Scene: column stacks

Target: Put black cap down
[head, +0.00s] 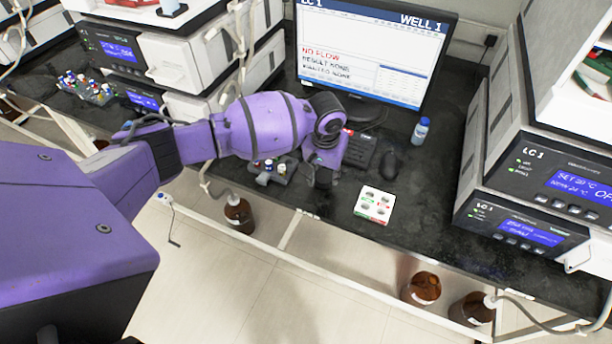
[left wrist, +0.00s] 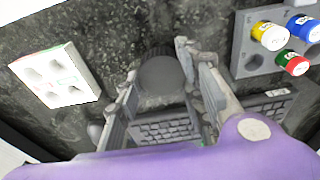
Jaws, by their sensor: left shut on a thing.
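The black cap (left wrist: 162,74) shows in the left wrist view as a round dark disc. My left gripper (left wrist: 158,70) is shut on it, with one finger on each side. I cannot tell whether the cap touches the bench below. In the head view my left gripper (head: 321,180) points down over the dark bench near its front edge. It is between the vial rack and the white block there, and the cap cannot be made out clearly. My right gripper is not in view.
A white block with round wells (head: 375,205) lies right of the gripper. A grey rack (head: 280,178) with coloured-cap vials stands left. A keyboard (head: 359,151), mouse (head: 390,165) and blue-capped bottle (head: 420,131) are behind. Instruments (head: 520,226) stand at right. The bench between block and instruments is clear.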

